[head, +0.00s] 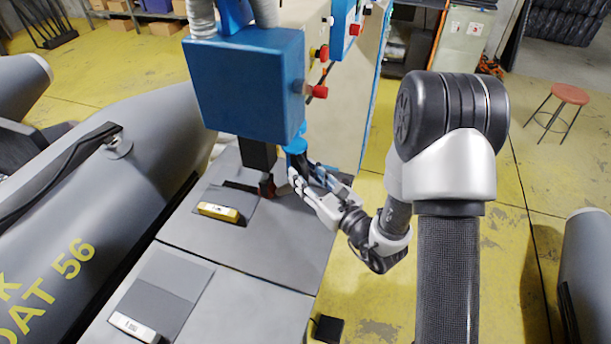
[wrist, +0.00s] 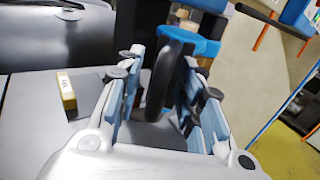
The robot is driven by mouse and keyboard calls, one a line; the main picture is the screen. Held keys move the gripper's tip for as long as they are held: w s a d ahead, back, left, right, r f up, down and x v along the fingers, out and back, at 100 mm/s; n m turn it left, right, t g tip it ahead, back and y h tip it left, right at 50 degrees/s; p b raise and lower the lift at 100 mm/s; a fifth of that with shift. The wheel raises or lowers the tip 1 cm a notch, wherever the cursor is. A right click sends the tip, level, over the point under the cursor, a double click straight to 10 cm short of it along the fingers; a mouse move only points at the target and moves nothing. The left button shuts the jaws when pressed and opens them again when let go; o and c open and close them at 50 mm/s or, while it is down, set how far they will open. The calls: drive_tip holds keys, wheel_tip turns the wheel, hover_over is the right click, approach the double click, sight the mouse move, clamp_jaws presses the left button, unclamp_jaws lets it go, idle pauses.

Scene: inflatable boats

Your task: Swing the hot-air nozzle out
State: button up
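The hot-air nozzle unit hangs under a blue machine box (head: 245,80). Its blue lower part (head: 296,145) carries a black handle, which my gripper mostly hides in the head view. In the wrist view, the black handle (wrist: 166,82) stands upright below a blue collar (wrist: 190,42). My gripper (head: 300,174) reaches it from the lower right. In the wrist view, my gripper (wrist: 163,75) has its fingers apart, one on each side of the handle. A narrow gap shows at the left finger; contact on the right side is unclear. The nozzle's outlet cannot be made out.
A grey worktable (head: 250,240) lies below, bearing a yellow block (head: 218,212) and a white block (head: 134,327). A grey inflatable boat (head: 120,165) lies at left. Red knobs (head: 319,91) stick out beside the box. A red stool (head: 570,94) stands on open floor at right.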

drive_tip(key=shift+w+a, duration=0.2)
drive_tip(key=shift+c, duration=0.5)
drive_tip(key=shift+d, duration=0.1)
drive_tip(key=c, duration=0.5)
clamp_jaws()
